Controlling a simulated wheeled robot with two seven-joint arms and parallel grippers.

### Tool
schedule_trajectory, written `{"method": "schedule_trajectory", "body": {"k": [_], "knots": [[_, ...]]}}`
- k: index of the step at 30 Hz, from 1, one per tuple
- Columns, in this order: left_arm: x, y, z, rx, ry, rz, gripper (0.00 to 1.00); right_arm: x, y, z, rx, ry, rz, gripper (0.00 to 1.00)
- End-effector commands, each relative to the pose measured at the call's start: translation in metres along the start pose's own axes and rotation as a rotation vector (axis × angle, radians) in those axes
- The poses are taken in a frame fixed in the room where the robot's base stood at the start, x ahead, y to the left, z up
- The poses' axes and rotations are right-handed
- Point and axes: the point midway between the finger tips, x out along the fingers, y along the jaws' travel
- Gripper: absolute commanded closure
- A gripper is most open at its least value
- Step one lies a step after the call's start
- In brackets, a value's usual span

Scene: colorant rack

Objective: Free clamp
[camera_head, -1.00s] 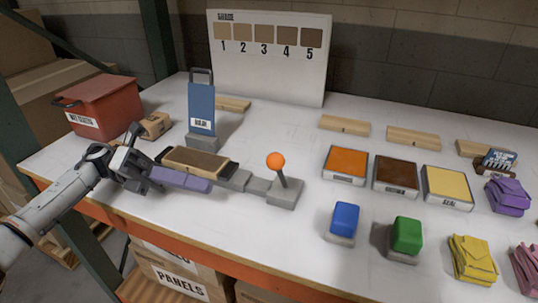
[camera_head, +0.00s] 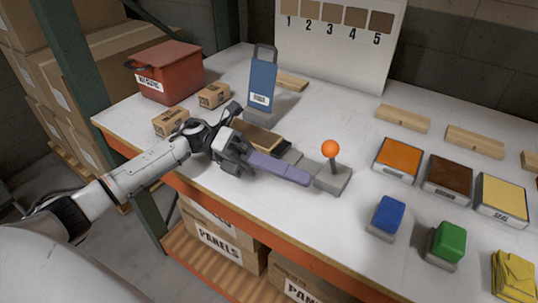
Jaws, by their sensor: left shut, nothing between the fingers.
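The grey clamp (camera_head: 333,178) stands on the table with an upright lever (camera_head: 333,166) topped by an orange ball (camera_head: 331,148). A brown-topped wooden panel (camera_head: 258,138) lies at the clamp's left end, partly hidden by my left gripper. My left gripper (camera_head: 306,179) is shut and empty. Its long purple fingers lie along the front of the clamp, and their tips are close to the lever's base, below the orange ball. I cannot tell whether they touch it. My right gripper is not in view.
A red bin (camera_head: 170,72) and two small cardboard boxes (camera_head: 213,95) are at the left. A blue stand (camera_head: 262,88) rises behind the clamp. Orange, brown and yellow pads (camera_head: 397,159), plus blue and green blocks (camera_head: 387,217), sit to the right. The front table edge runs below my arm.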

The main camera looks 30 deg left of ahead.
Motion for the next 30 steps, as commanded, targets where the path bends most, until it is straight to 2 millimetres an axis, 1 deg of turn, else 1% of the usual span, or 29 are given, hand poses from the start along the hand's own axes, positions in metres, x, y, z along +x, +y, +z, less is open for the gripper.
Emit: {"method": "schedule_trajectory", "body": {"k": [1,3,6,9,12,23,30], "knots": [[0.009,-0.004,0.004,0.002,-0.001,-0.004,1.0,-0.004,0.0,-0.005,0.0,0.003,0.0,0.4],[0.009,-0.003,0.018,0.004,-0.002,-0.001,1.0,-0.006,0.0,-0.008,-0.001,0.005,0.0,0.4],[0.012,-0.002,0.029,0.003,-0.002,-0.001,1.0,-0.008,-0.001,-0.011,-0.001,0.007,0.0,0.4],[0.014,-0.001,0.036,0.001,-0.001,-0.002,1.0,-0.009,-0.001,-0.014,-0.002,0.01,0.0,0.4],[0.014,0.0,0.038,0.0,0.0,-0.001,1.0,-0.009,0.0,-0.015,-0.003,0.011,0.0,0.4],[0.015,0.0,0.039,-0.002,0.001,-0.001,1.0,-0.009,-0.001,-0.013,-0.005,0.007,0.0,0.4],[0.024,0.001,0.046,-0.045,0.017,-0.008,1.0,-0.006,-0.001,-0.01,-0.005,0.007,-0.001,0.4]]}}
